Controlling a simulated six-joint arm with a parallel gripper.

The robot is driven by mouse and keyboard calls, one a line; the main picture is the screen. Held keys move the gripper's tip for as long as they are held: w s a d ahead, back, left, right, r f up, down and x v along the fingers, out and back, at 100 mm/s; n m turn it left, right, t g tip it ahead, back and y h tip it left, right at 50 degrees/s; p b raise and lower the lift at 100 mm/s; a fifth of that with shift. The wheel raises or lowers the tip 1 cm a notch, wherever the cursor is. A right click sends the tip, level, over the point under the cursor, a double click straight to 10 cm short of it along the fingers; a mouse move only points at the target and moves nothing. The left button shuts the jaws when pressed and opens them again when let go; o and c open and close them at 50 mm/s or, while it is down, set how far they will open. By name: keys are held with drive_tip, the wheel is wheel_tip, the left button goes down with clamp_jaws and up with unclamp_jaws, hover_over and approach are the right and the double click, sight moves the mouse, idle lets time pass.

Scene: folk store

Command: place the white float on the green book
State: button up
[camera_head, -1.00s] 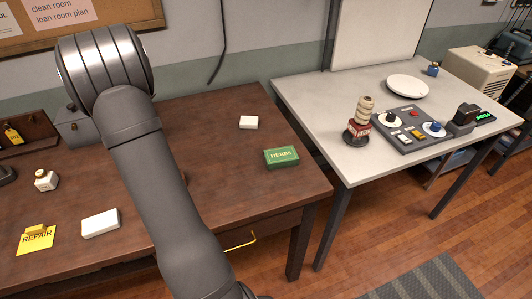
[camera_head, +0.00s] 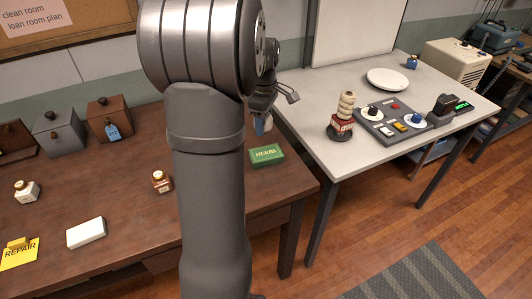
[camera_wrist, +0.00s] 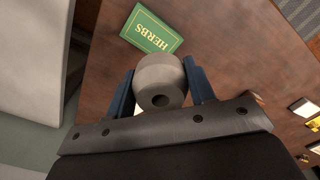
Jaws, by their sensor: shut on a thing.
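The white float (camera_wrist: 160,80), a pale grey-white round piece with a hole in its end, is held between the blue fingers of my gripper (camera_wrist: 161,92) in the wrist view. The green book (camera_wrist: 151,29), marked HERBS, lies on the brown table just beyond the float in that view. In the head view the green book (camera_head: 267,155) lies near the table's right end. My gripper (camera_head: 263,123) shows there above and behind the book, partly hidden by my arm. I cannot make out the float clearly in the head view.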

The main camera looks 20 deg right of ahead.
drive_tip(key=s+d+m, duration=0.2)
drive_tip(key=s+d, duration=0.4)
drive_tip(key=s, duration=0.3)
hover_over(267, 153)
wheel_tip(267, 153, down, 7)
drive_tip(key=shift+a+r, duration=0.1)
drive_tip(key=shift+f, duration=2)
drive_tip(key=shift+f, duration=0.1)
drive_tip(key=o, duration=0.6)
drive_tip(key=shift+c, duration=0.2)
drive_tip(key=o, duration=0.4)
